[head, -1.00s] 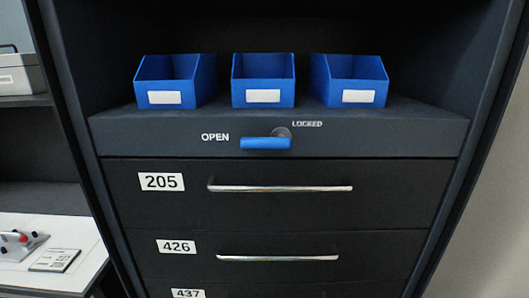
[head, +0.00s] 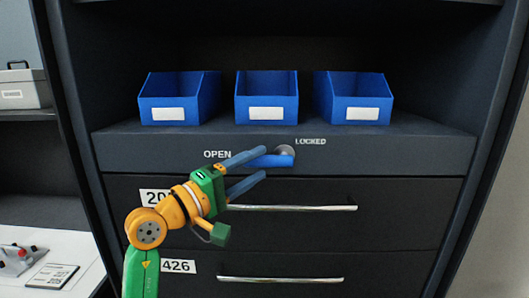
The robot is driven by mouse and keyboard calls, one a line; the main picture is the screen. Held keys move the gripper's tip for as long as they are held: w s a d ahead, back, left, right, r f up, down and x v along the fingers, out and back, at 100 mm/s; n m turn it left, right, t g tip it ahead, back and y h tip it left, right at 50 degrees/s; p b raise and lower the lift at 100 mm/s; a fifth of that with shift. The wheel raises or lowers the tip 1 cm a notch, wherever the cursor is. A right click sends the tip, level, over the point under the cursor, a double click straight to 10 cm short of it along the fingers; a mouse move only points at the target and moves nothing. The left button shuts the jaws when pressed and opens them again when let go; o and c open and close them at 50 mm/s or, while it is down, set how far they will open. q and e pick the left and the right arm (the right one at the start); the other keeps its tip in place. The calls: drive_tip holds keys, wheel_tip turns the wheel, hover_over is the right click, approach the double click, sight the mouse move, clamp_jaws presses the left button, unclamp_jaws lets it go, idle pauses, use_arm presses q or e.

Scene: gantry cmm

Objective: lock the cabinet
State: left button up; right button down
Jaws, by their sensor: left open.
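The dark cabinet (head: 390,152) fills the middle of the head view. The word OPEN is left of the handle and LOCKED is above right of the pivot. My left gripper (head: 261,165) is open, with its two blue-grey fingers pointing right toward the handle. My right gripper is not in view.
Three blue bins (head: 266,98) stand on the shelf above the panel. Drawers with long bar handles (head: 295,208) lie below it. At left are a grey case (head: 22,90) on a shelf and a white worktop (head: 75,245) with small items.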

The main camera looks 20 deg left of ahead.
sight(259, 165)
use_arm(q)
drive_tip(key=x, duration=0.3)
drive_tip(key=shift+w+d+p, duration=0.1)
drive_tip(key=shift+d+p, duration=0.1)
drive_tip(key=shift+p, duration=0.2)
drive_tip(key=shift+a+f, duration=0.1)
clamp_jaws()
idle(0.9)
